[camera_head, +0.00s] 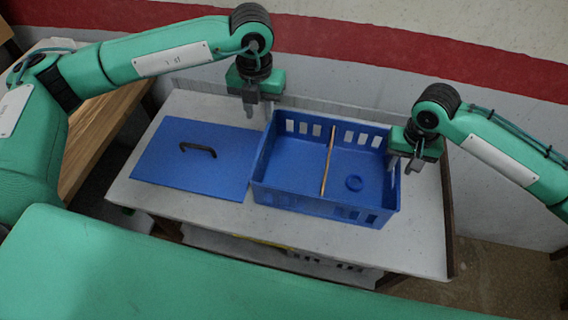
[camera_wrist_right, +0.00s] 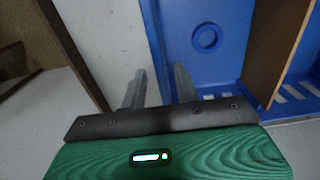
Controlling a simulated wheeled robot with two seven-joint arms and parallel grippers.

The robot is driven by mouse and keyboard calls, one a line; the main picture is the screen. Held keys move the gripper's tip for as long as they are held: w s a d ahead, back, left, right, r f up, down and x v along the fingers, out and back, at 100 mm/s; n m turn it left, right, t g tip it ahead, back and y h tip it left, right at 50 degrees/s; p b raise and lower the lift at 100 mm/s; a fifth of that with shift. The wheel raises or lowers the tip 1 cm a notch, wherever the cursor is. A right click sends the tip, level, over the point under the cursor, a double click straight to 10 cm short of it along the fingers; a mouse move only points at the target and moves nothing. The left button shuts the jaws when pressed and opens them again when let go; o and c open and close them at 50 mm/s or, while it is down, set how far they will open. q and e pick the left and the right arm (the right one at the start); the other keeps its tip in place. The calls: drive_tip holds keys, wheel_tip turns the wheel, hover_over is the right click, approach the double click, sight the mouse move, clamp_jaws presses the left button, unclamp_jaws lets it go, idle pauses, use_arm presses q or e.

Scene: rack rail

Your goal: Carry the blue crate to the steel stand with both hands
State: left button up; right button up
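The blue crate (camera_head: 325,207) sits upright on a white-topped table (camera_head: 425,240). It holds a thin wooden divider (camera_head: 328,160) and a small blue ring (camera_head: 354,183); the ring also shows in the right wrist view (camera_wrist_right: 206,38). My left gripper (camera_head: 258,108) is open at the crate's back left corner, fingers pointing down; whether it touches the wall is unclear. My right gripper (camera_head: 404,163) is at the crate's right wall. In the right wrist view its fingers (camera_wrist_right: 160,88) are apart, on either side of the wall's edge. I cannot tell which surface is the steel stand.
A flat blue lid (camera_head: 180,165) with a dark handle (camera_head: 199,148) lies left of the crate on the table. A wooden bench (camera_head: 100,135) stands at the left. A wall with a red band (camera_head: 330,40) is close behind. The floor (camera_head: 500,275) at right is clear.

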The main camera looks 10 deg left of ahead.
wheel_tip(320, 180, up, 10)
idle(0.3)
idle(0.5)
